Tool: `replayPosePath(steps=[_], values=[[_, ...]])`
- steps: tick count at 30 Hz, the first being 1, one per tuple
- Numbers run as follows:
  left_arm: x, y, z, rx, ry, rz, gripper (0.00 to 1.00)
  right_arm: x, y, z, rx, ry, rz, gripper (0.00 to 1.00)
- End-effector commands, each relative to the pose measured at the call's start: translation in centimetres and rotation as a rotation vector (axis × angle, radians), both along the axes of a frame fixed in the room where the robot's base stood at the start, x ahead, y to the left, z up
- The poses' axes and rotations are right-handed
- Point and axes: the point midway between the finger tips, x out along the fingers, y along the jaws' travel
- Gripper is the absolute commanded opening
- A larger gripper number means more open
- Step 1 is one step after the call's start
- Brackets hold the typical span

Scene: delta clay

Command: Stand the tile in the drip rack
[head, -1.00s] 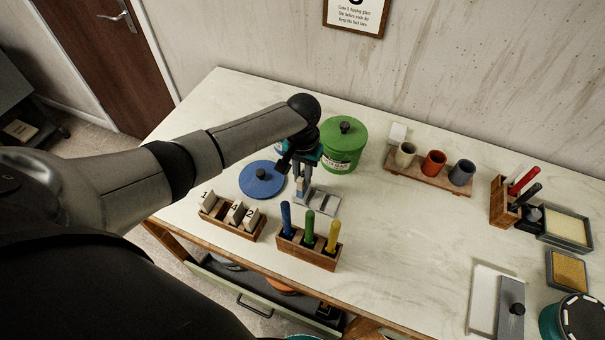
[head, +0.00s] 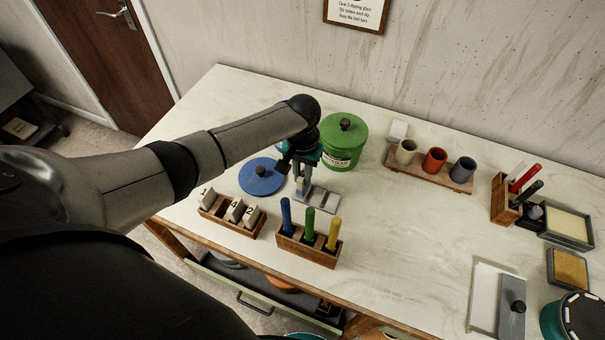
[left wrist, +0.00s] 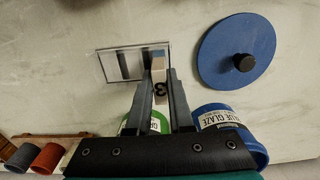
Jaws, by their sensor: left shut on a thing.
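My left gripper (head: 301,186) is shut on a small pale tile marked 3 (left wrist: 160,88), which it holds upright between its fingertips. The grey drip rack (head: 326,197), a shallow frame with dark slots, lies flat on the table. In the left wrist view the rack (left wrist: 109,66) shows beyond the fingers, and the tile overlaps its right end. I cannot tell whether the tile touches the rack. My right gripper is not in view.
A blue lid (head: 262,179) lies left of the rack, and a green canister (head: 342,147) stands behind it. The table centre right is clear.

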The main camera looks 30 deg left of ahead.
Motion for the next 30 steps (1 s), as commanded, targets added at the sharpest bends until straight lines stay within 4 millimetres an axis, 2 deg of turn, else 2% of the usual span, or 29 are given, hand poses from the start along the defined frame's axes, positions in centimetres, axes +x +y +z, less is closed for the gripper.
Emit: replayPosePath(steps=[13, 14, 23, 30], values=[[0.01, -0.05, -0.13, -0.001, 0.000, 0.000, 0.00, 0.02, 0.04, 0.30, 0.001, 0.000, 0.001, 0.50], [0.01, -0.04, -0.12, -0.001, -0.001, 0.000, 0.21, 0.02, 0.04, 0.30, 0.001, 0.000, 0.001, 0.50], [0.01, -0.04, -0.12, 0.000, 0.000, 0.000, 0.54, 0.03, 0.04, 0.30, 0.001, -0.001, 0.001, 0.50], [-0.02, -0.02, -0.12, 0.000, 0.000, 0.000, 0.55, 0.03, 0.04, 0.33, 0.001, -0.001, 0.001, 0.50]])
